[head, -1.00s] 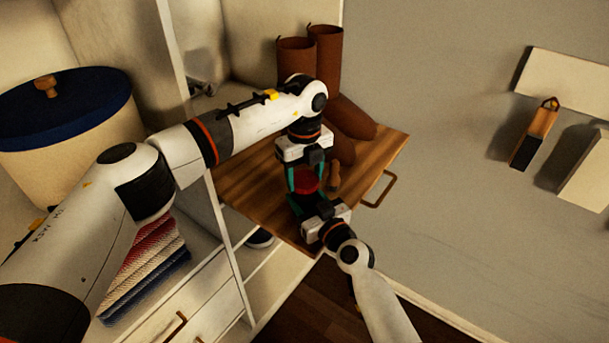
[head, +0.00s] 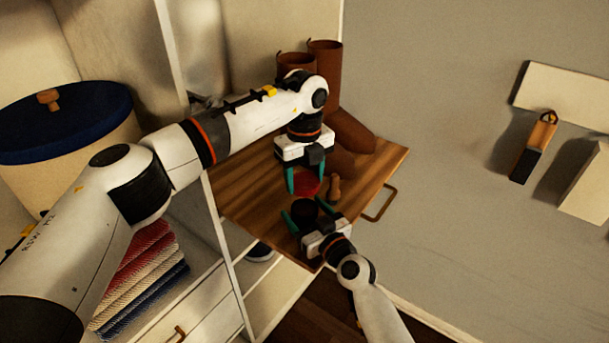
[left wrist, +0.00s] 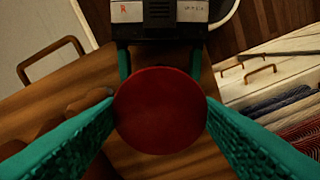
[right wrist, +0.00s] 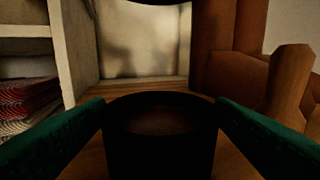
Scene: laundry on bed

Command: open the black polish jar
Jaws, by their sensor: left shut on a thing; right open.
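The black jar (head: 305,208) stands on the wooden board, its top open with brown content showing in the right wrist view (right wrist: 160,150). My right gripper (head: 302,213) is open, with a green finger on each side of the jar. My left gripper (head: 306,180) is shut on the round red lid (left wrist: 160,112) and holds it apart from the jar, above it. In the left wrist view the lid hides the jar. A dark edge at the top of the right wrist view may be the lid's underside.
The wooden board (head: 250,185) has a metal handle (head: 380,203) at its right. A small brown wooden object (head: 334,189) stands beside the jar, and brown boots (head: 348,125) stand behind. Folded striped cloths (head: 145,275) lie on the shelf at lower left.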

